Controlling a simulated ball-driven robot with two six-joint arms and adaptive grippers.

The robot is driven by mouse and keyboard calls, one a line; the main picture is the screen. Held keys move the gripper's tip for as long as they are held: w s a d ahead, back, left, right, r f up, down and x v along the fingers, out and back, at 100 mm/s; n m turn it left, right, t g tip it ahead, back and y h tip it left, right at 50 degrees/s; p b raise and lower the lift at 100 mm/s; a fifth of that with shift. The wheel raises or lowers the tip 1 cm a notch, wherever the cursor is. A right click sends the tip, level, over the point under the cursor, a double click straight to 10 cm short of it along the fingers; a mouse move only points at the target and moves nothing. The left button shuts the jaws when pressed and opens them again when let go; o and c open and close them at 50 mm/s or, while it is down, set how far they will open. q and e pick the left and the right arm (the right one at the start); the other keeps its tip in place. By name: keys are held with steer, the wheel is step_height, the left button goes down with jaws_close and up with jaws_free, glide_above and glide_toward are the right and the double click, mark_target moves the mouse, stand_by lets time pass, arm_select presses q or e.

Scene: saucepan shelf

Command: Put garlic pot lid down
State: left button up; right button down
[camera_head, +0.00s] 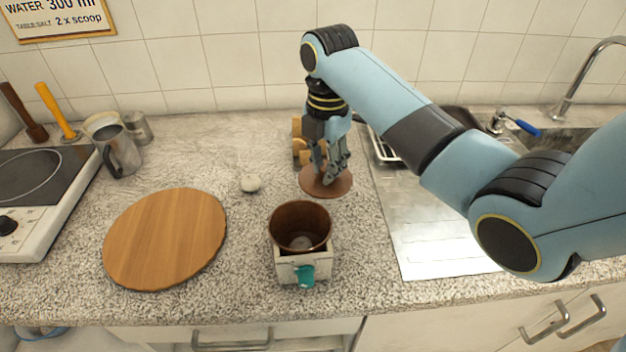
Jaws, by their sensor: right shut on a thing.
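The garlic pot lid (312,184) is a brown round disc at the middle of the counter, just left of the metal drainboard. My right gripper (327,172) points down over it and is shut on it, with the fingers hiding the lid's top centre. The lid looks on or just above the counter; I cannot tell which. The brown garlic pot (301,222) stands open in front of the lid, nearer me, in a small whitish box with a teal piece on its front. My left gripper is not in view.
A round wooden board (166,238) lies at the left. A small white garlic-like bulb (251,183) sits left of the lid. Metal jugs (118,150) and a stove (42,190) are at the far left. The drainboard (435,225) and sink are at the right.

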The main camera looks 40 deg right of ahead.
mark_target(313, 180)
steer(key=w+f, duration=0.2)
steer(key=w, duration=0.1)
steer(key=shift+a, duration=0.35)
step_height(313, 180, down, 4)
steer(key=shift+r, duration=0.1)
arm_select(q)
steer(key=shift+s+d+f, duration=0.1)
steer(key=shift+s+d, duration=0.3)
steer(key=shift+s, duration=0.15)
arm_select(e)
steer(key=shift+w, duration=0.1)
steer(key=shift+f, duration=0.2)
steer(key=c, duration=1.2)
jaws_free()
step_height(313, 180, up, 12)
steer(key=shift+r, duration=0.1)
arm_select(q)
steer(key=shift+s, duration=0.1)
